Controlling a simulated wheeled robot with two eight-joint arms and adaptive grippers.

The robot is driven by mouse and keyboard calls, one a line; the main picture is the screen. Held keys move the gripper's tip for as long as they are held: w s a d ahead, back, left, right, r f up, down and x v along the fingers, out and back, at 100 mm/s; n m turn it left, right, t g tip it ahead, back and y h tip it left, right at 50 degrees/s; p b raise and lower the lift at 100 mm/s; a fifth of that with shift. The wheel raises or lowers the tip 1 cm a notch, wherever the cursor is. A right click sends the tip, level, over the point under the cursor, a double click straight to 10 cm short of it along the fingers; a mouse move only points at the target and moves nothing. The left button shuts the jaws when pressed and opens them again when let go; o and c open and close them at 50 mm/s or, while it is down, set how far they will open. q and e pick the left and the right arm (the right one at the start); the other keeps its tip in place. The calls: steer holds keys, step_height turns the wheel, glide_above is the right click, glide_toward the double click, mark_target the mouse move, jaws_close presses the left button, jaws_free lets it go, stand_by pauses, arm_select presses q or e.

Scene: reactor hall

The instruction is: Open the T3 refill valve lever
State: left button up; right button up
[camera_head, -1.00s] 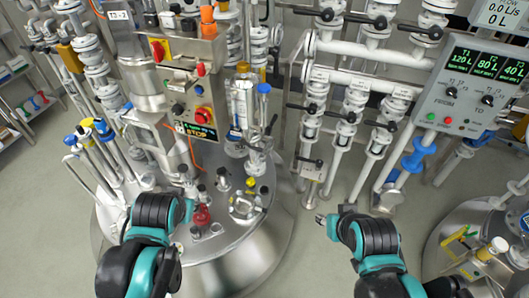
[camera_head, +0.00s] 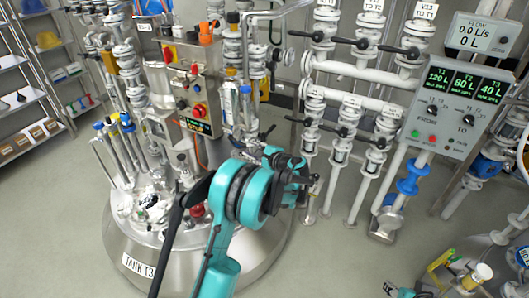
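The steel tank marked TANK T3 (camera_head: 137,266) stands at the lower left, with fittings on its lid. A rack of white pipes and valves rises behind it. Its upper row has black levers, including one at the left (camera_head: 306,36); its lower row also has black levers, including one at the left (camera_head: 300,121). I cannot tell for sure which is the T3 refill lever. My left gripper (camera_head: 308,186) is in front of the pipes, below the lower row, right of the tank top. Its fingers are small and dark, so their opening is unclear.
A grey panel (camera_head: 452,112) with green tank readouts and a flow display (camera_head: 484,36) stand at the right. A control box (camera_head: 192,88) rises above the tank. Shelves (camera_head: 22,95) line the left wall. Floor shows between tank and pipes.

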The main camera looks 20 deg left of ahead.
mark_target(245, 145)
arm_select(q)
steer(key=shift+w+d+f, duration=0.25)
steer(key=shift+w+f, duration=0.15)
steer(key=shift+f, duration=0.05)
steer(key=b+x, duration=0.1)
steer(key=x, duration=0.6)
steer(key=shift+w+a+b, duration=0.1)
steer(key=shift+a+b, duration=0.15)
steer(key=shift+b, duration=0.15)
arm_select(e)
steer(key=shift+s+d+f, duration=0.15)
steer(key=shift+d+f, duration=0.05)
steer(key=shift+f, duration=0.25)
steer(key=shift+s+d+f, duration=0.1)
steer(key=shift+d+f, duration=0.1)
steer(key=shift+f, duration=0.25)
